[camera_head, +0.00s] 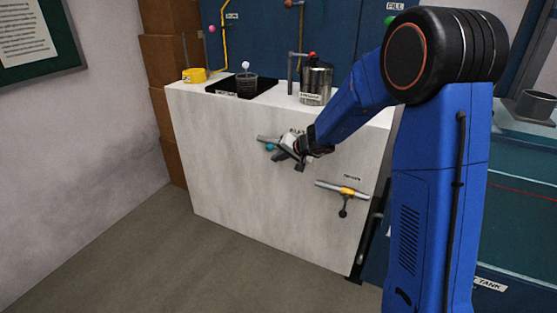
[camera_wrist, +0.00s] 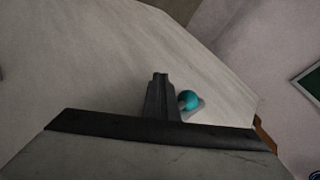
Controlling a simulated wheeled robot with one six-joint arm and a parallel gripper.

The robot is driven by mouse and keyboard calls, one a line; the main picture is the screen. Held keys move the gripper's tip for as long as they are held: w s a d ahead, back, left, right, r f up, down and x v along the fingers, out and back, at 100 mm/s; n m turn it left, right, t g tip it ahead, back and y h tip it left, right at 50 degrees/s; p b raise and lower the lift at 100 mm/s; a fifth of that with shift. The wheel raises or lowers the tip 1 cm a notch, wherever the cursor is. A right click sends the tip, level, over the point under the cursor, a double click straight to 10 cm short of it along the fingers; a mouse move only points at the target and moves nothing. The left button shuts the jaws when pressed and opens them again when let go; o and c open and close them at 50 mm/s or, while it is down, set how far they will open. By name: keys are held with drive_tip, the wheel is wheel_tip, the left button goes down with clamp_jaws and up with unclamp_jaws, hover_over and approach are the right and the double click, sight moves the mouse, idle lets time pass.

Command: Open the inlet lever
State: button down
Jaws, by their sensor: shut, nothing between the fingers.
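My gripper (camera_head: 287,152) is at the front face of the white cabinet, over a short grey pipe (camera_head: 266,139) there. It looks shut and empty; its dark fingers (camera_wrist: 160,94) are together in the wrist view. A teal ball knob (camera_head: 270,147) sits just left of the fingers in the head view. In the wrist view the teal knob (camera_wrist: 188,99) is just right of the fingertips. I cannot tell whether they touch. My gripper hides most of this fitting. Lower right is another pipe with a yellow valve body (camera_head: 347,191) and a black-knobbed lever (camera_head: 343,207) hanging down. Its label is unreadable.
Brown boxes (camera_head: 168,60) stand behind left. A teal tank (camera_head: 520,190) is at right. The floor in front is clear.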

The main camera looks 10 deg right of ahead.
drive_tip(key=shift+w+a+r+t+y, duration=0.1)
drive_tip(key=shift+w+r+t+y, duration=0.05)
drive_tip(key=shift+r+t+y, duration=0.15)
idle(0.6)
